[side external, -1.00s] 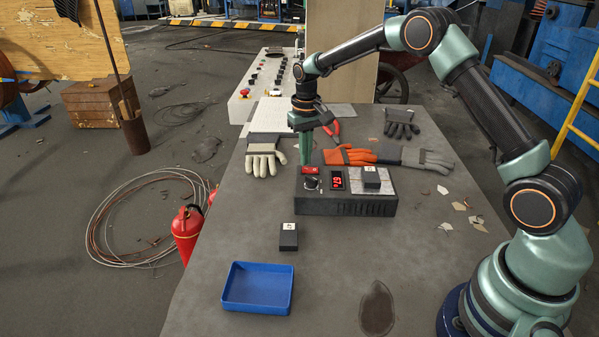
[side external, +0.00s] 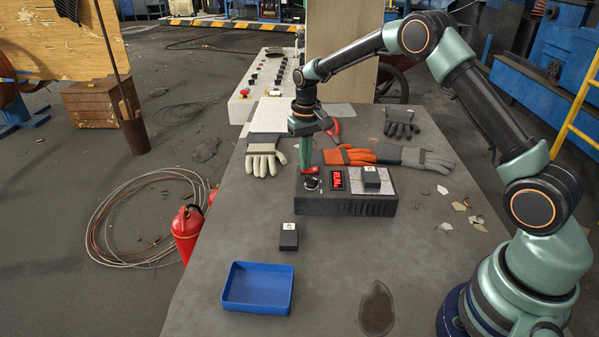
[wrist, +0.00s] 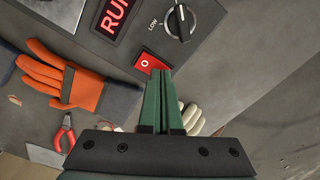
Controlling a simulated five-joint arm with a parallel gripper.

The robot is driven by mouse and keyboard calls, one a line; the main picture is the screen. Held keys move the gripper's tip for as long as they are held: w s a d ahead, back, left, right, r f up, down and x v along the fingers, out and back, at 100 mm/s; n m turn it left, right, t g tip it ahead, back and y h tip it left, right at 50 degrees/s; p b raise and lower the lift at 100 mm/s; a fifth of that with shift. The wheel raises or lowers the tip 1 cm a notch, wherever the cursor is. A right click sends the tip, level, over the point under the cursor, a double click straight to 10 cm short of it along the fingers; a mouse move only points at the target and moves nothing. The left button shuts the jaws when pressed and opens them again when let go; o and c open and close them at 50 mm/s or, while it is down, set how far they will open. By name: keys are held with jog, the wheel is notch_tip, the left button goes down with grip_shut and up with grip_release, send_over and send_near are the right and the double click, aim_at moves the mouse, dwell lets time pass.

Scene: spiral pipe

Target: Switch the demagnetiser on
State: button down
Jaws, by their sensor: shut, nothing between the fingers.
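The demagnetiser (side external: 350,204) is a dark box on the table. Its red rocker switch (side external: 309,170) also shows in the wrist view (wrist: 151,62), marked with an O. The red display (side external: 338,179) reads RUN in the side view; the wrist view cuts the word off. A black knob (wrist: 181,22) sits beside it, near the word LOW. A labelled black block (side external: 371,176) sits on the box's pale plate. My gripper (side external: 306,168) is shut and empty, pointing down, its green fingertips (wrist: 159,72) at the switch and covering part of it. I cannot tell whether they press it.
Another labelled black block (side external: 288,240) stands on the table in front of the box, with a blue tray (side external: 229,301) nearer. Orange (side external: 347,156) and pale (side external: 265,158) gloves and red pliers (side external: 334,131) lie behind. The table's front middle is mostly clear.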

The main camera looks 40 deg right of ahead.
jog(key=shift+r, duration=3.5)
jog(key=s+a+r+n+t, duration=0.2)
jog(key=s+a+r+t, duration=0.1)
jog(key=s+r, duration=0.85)
jog(key=s+a+n+t, duration=0.1)
jog(key=s+a+t, duration=0.1)
jog(key=s, duration=1)
jog(key=shift+a+f+t, duration=0.15)
jog(key=shift+a+t, duration=0.05)
jog(key=shift+t, duration=0.1)
